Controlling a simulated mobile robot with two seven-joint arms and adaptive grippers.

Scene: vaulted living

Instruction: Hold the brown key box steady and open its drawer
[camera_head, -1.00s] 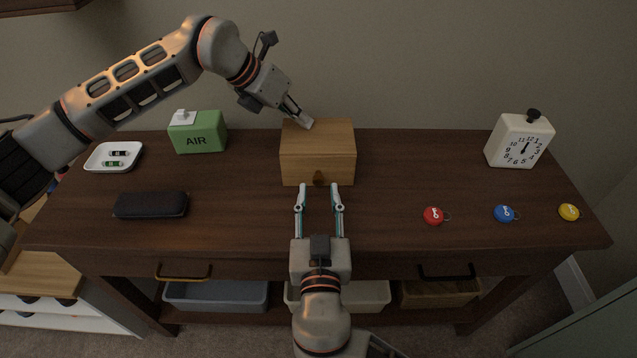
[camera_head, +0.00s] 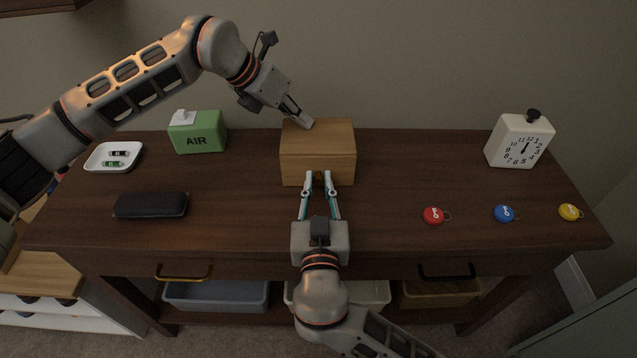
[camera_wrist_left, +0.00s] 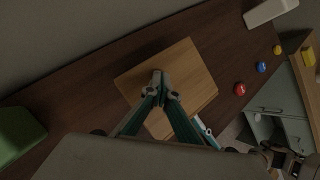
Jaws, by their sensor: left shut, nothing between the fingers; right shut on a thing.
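The brown key box (camera_head: 318,147) is a wooden block standing upright in the middle of the dark table, its front facing me. My left gripper (camera_head: 308,123) is shut with nothing between its fingers, its tips at the box's top left back. In the left wrist view the left fingertips (camera_wrist_left: 160,80) appear together over the box top (camera_wrist_left: 185,68); whether they press on it is hard to tell. My right gripper (camera_head: 319,175) is shut at the middle of the box's front, on the small drawer knob, which its fingers hide. The drawer front shows no clear gap.
A green AIR box (camera_head: 197,133), a white tray (camera_head: 92,163) and a dark case (camera_head: 151,205) lie left. A white clock (camera_head: 519,140) and red (camera_head: 433,215), blue (camera_head: 504,213) and yellow (camera_head: 570,211) key tags lie right. Table in front of the box is clear beside my right arm.

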